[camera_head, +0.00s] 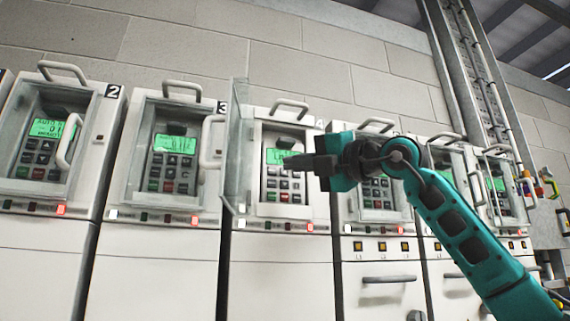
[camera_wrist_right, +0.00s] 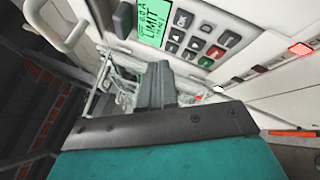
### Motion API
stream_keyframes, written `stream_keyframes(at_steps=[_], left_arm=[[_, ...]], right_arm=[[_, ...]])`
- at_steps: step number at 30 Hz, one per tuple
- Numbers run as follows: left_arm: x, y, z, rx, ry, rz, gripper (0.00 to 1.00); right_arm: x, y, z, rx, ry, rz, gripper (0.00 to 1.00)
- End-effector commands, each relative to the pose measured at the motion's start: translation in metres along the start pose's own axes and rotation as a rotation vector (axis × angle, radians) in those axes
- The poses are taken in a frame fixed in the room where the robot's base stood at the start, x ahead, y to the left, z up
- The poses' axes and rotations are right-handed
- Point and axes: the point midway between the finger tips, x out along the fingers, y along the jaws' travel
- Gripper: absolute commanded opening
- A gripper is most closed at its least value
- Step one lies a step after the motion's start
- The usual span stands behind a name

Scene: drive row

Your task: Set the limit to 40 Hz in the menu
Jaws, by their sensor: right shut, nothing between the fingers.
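The drive with the label 4 (camera_head: 318,124) has its clear door (camera_head: 238,150) swung open to the left. Its green display (camera_head: 280,156) is partly hidden behind my gripper in the head view. In the right wrist view the display (camera_wrist_right: 154,25) shows the word LIMIT; the smaller lines are hard to read. Its keypad (camera_head: 284,186) has dark keys plus red and green ones; the OK key (camera_wrist_right: 183,18) shows in the wrist view. My right gripper (camera_head: 292,163) is shut and empty, in front of the keypad, apparently apart from the keys. My left gripper is out of view.
Similar drives stand on both sides, such as drive 2 (camera_head: 45,140) and drive 3 (camera_head: 170,150), with handles sticking out. Red lamps (camera_head: 309,227) line the lower panels. My right arm crosses in front of the drives to the right.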

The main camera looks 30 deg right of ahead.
Motion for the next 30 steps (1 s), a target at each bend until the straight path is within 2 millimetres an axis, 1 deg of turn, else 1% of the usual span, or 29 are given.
stream_keyframes(at_steps=[1, 7, 30], left_arm=[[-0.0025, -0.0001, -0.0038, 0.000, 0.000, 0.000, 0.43], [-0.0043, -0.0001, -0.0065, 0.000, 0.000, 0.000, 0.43], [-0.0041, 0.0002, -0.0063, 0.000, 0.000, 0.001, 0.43]], right_arm=[[0.0052, -0.0016, 0.0028, 0.002, 0.001, -0.003, 0.00], [0.0128, -0.0070, 0.0063, 0.000, 0.001, -0.001, 0.00], [0.0133, -0.0075, 0.0063, -0.001, 0.001, 0.000, 0.00]])
